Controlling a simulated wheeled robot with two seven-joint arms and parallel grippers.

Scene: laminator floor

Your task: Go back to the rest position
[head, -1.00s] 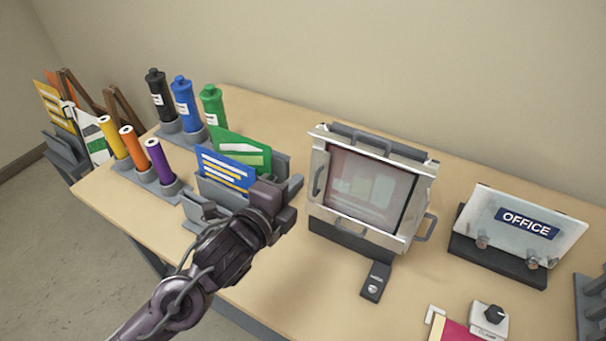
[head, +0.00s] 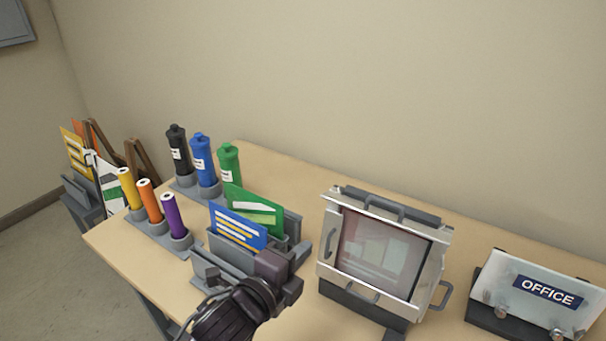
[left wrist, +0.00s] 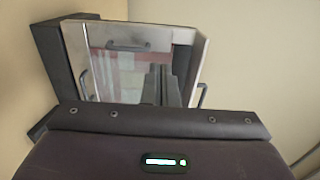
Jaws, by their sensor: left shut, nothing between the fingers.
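My left gripper (head: 282,274) is in the lower middle of the head view, shut and empty. It is in front of the card rack, which holds a blue card (head: 238,228) and a green card (head: 252,208), and left of the framed laminator (head: 383,258). I cannot tell whether it touches the rack. In the left wrist view the closed fingers (left wrist: 160,85) point toward the laminator (left wrist: 120,62), with its clear front window and handles. My right gripper is not in view.
Black, blue and green bottles (head: 201,160) and yellow, orange and purple rolls (head: 150,200) stand in holders at the left. An OFFICE sign (head: 545,292) stands at the right. A rack of boards (head: 85,170) is beyond the table's left edge. Bare tabletop shows behind the laminator.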

